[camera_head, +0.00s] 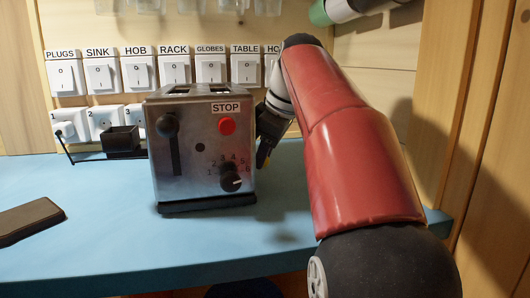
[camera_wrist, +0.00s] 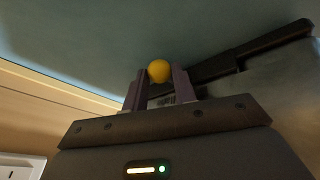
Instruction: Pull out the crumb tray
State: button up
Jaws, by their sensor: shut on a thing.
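The toaster (camera_head: 205,150) stands upright on the blue counter, a metal box with a black base, a red STOP button, a dial and a black lever on its front. My gripper (camera_head: 264,152) is low at the toaster's right side, partly hidden by my arm. In the wrist view my gripper (camera_wrist: 159,82) has its two fingers closed on a round yellow knob (camera_wrist: 158,71). A bit of yellow (camera_head: 262,158) shows by my gripper in the head view. The toaster's dark base edge (camera_wrist: 250,50) runs beside the knob. The crumb tray itself cannot be made out.
The blue counter (camera_head: 100,240) is clear in front of the toaster. A dark flat slab (camera_head: 28,220) lies at the left. A small black box (camera_head: 121,139) and sockets are behind left. Labelled switches (camera_head: 137,72) line the back wall. A wooden wall (camera_head: 490,150) stands at the right.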

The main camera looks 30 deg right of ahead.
jog(key=shift+d+f, duration=0.15)
jog(key=shift+d, duration=0.05)
grip_shut()
jog(key=d, duration=0.3)
jog(key=s+d, duration=0.1)
jog(key=d, duration=0.1)
jog(key=s+d+p, duration=0.1)
jog(key=d, duration=0.2)
jog(key=shift+s+d+f, duration=0.1)
jog(key=shift+s+d, duration=0.1)
jog(key=shift+d, duration=0.1)
